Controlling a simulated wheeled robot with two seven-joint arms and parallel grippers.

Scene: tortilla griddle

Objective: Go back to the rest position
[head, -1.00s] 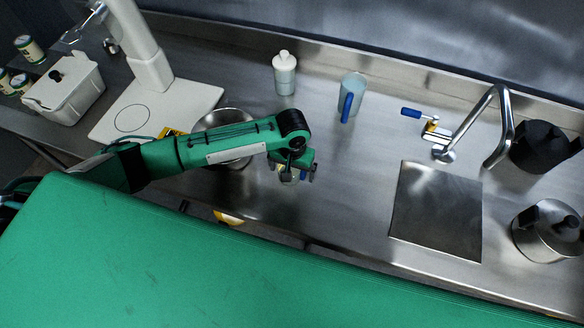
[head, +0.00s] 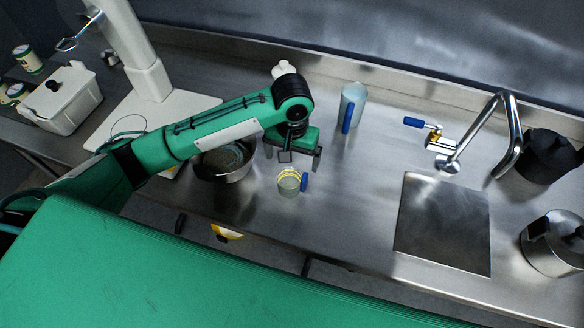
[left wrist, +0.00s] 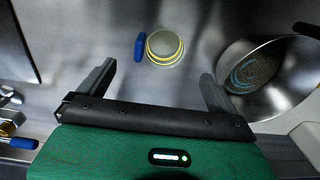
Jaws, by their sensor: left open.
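My left gripper (head: 300,157) is in the head view, above the steel counter. It also shows in the left wrist view (left wrist: 153,85), with its two fingers spread and nothing between them. A small cup with yellow bands and a blue handle (head: 288,183) stands on the counter, just below the gripper in the head view. The cup also shows in the left wrist view (left wrist: 165,47), apart from the fingers. My right gripper is in neither view.
A steel bowl (head: 242,172) with dark contents stands left of the cup. A blue-handled jug (head: 354,100) stands behind. A white bottle (head: 284,69) is partly hidden by my arm. The faucet (head: 508,125), a flat steel plate (head: 440,225) and pots (head: 553,243) are at right.

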